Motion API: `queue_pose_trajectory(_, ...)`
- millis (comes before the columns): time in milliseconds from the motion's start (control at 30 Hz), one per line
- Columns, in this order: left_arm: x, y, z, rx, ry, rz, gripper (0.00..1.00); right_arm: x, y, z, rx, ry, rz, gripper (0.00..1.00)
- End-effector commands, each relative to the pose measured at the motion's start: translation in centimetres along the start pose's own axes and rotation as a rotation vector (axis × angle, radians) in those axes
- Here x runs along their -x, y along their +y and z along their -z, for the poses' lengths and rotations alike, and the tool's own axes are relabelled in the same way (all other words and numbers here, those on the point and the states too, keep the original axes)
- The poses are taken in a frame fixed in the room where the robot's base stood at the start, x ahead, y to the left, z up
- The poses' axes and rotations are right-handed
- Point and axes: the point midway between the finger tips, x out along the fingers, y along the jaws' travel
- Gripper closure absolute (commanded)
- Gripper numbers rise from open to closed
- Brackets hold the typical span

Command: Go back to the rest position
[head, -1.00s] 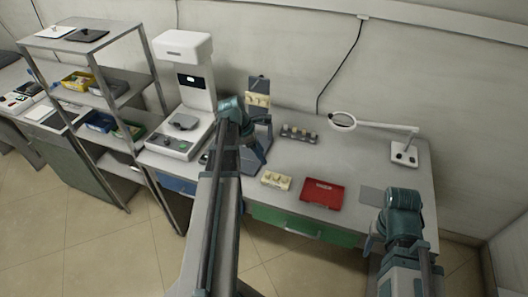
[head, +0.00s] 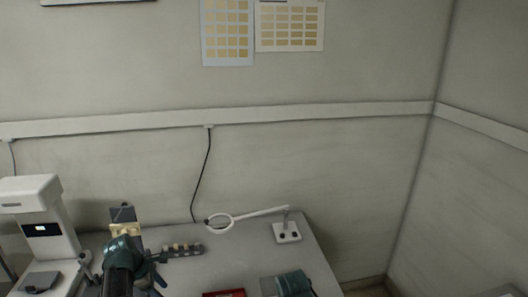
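My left arm's teal wrist (head: 122,252) rises from the bottom edge at the left, over the bench. My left gripper (head: 156,276) shows as a dark shape just right of it, low over the bench; its finger gap is too small and dark to judge. My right gripper is below the picture. I see nothing held in the visible parts.
Charts (head: 290,25) hang on the wall. A room corner stands at right.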

Motion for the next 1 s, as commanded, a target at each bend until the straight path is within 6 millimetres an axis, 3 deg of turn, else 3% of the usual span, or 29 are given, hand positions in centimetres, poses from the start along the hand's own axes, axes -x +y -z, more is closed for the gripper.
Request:
queue_pose_trajectory(33,-1.0,-1.8,-2.8,-0.158,0.021,0.031,0.34,0.0,0.0,0.0,0.0,0.0,0.0,0.41)
queue_pose_trajectory(200,-3.4,-6.9,-9.5,-0.711,0.087,0.135,0.34,0.0,0.0,0.0,0.0,0.0,0.0,0.41)
queue_pose_trajectory(500,-5.7,-16.7,-17.5,-1.648,0.15,0.345,0.34,0.0,0.0,0.0,0.0,0.0,0.0,0.41)
queue_pose_trajectory(733,-6.1,-21.5,-20.1,-2.118,0.161,0.474,0.34,0.0,0.0,0.0,0.0,0.0,0.0,0.41)
queue_pose_trajectory(1000,-6.2,-22.7,-20.7,-2.262,0.161,0.519,0.34,0.0,0.0,0.0,0.0,0.0,0.0,0.41)
